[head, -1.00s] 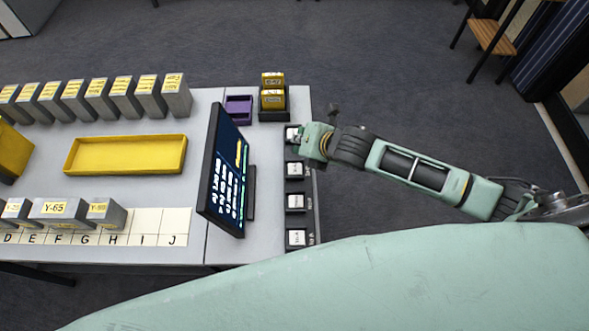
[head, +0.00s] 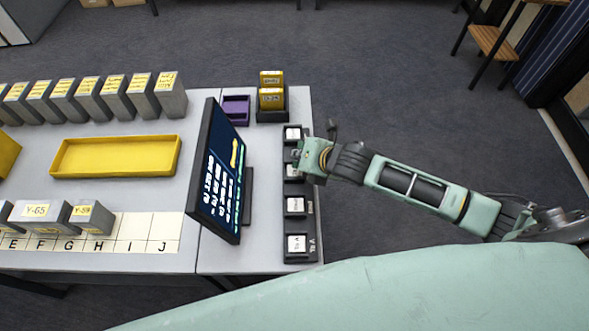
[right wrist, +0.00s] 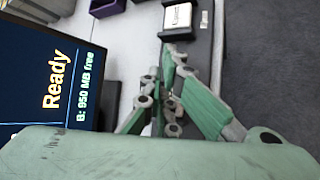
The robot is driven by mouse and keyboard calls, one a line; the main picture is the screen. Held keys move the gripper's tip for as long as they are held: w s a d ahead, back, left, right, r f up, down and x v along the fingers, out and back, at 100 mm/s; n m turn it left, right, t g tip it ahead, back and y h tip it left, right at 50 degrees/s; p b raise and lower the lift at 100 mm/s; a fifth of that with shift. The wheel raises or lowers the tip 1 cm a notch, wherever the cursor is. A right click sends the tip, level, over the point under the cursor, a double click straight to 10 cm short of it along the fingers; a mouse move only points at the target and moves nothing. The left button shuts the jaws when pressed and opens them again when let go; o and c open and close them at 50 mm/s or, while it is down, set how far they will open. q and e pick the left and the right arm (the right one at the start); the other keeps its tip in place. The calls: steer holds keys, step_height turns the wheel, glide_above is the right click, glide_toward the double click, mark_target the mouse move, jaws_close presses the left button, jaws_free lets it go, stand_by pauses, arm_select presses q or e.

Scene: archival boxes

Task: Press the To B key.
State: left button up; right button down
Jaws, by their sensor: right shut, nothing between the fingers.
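A column of white-capped keys runs along the table's right edge in the head view. The nearest key (head: 297,244) appears to read "To A". Farther keys include one (head: 295,206) just beyond it and one (head: 292,133) at the far end; their labels are too small to read, so I cannot tell which is To B. My right gripper (head: 304,158) is shut and empty over the second key from the far end, partly hiding it. In the right wrist view its fingers (right wrist: 172,65) point towards a white key (right wrist: 178,16), apart from it in the picture. Contact is unclear. My left gripper is out of view.
A monitor (head: 218,172) stands left of the keys; its screen (right wrist: 45,85) reads "Ready" and "B: 950 MB free". A purple tray (head: 236,108) and a dark holder with yellow cartridges (head: 271,98) stand behind. A yellow tray (head: 115,157) and grey boxes lie left.

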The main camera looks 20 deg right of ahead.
stand_by(1.0)
steer(key=shift+f, duration=0.1)
steer(key=shift+f, duration=0.35)
steer(key=shift+f, duration=0.55)
stand_by(0.8)
steer(key=shift+r+p, duration=0.95)
steer(key=shift+r, duration=0.1)
